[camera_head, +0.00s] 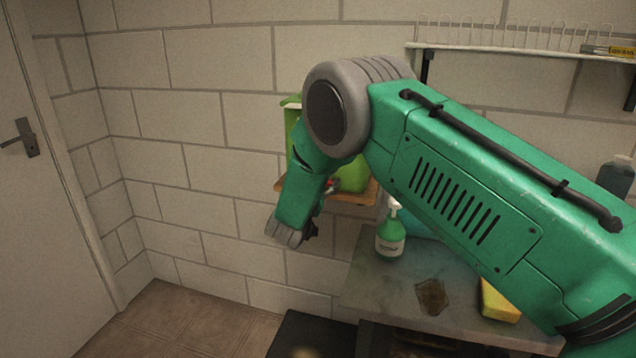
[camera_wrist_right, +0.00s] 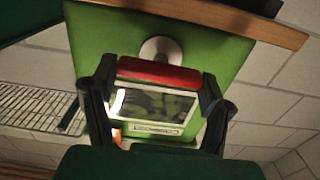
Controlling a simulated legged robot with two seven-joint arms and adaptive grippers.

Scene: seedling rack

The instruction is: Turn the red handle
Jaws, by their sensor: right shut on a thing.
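The red handle (camera_wrist_right: 158,71) is a short red bar in front of a round silver mount (camera_wrist_right: 161,50) on a green box (camera_wrist_right: 100,38) in the right wrist view. My right gripper (camera_wrist_right: 158,80) is shut on the handle, with a dark finger at each end of the bar. In the head view the green box (camera_head: 360,172) stands on a small wooden wall shelf, and my right arm covers much of it. Only a small red bit of the handle (camera_head: 332,185) shows there. My left gripper is in neither view.
The wooden shelf (camera_head: 355,196) is fixed to a brick wall. Below it, a green pump bottle (camera_head: 390,236) and a yellow sponge (camera_head: 499,300) stand on a grey worktop (camera_head: 366,290). A wire rack (camera_head: 510,48) hangs upper right. A door (camera_head: 40,220) is at left.

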